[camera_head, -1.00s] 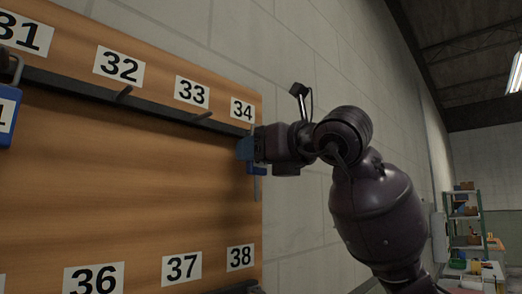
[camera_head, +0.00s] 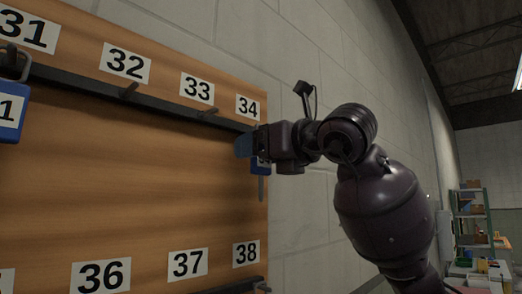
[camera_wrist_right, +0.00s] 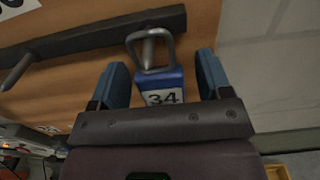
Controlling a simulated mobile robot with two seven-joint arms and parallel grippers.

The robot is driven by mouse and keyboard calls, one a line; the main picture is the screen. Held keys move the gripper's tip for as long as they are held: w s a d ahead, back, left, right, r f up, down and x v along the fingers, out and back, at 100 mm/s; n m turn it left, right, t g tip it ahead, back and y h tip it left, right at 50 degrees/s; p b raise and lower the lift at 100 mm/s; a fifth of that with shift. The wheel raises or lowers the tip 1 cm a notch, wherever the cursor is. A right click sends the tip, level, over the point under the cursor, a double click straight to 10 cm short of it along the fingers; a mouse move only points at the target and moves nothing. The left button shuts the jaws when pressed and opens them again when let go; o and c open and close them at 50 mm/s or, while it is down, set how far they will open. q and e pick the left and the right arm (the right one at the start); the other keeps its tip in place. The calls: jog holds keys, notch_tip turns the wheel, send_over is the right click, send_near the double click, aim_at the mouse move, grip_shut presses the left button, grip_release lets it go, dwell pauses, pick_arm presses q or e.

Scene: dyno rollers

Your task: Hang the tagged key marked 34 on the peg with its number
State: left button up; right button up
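The blue tag marked 34 (camera_wrist_right: 163,92) hangs upright below a peg (camera_wrist_right: 149,47) on the dark rail. Its grey metal ring (camera_wrist_right: 172,50) appears to be around that peg. My right gripper (camera_wrist_right: 163,80) is open, one blue finger on each side of the tag, with a gap on both sides. It also shows in the head view (camera_head: 247,146). My left gripper is not in view.
Empty pegs stick out under 32 (camera_head: 129,90) and 33 (camera_head: 209,113). Another blue tag (camera_head: 12,112) hangs at the far left under 31. A lower row has labels 36, 37 and 38 (camera_head: 246,254). Bare wall lies right of the board.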

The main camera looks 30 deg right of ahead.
jog(key=shift+s, duration=0.1)
jog(key=b+v, duration=0.1)
jog(key=v, duration=0.9)
jog(key=shift+s, duration=0.25)
jog(key=shift+d, duration=0.15)
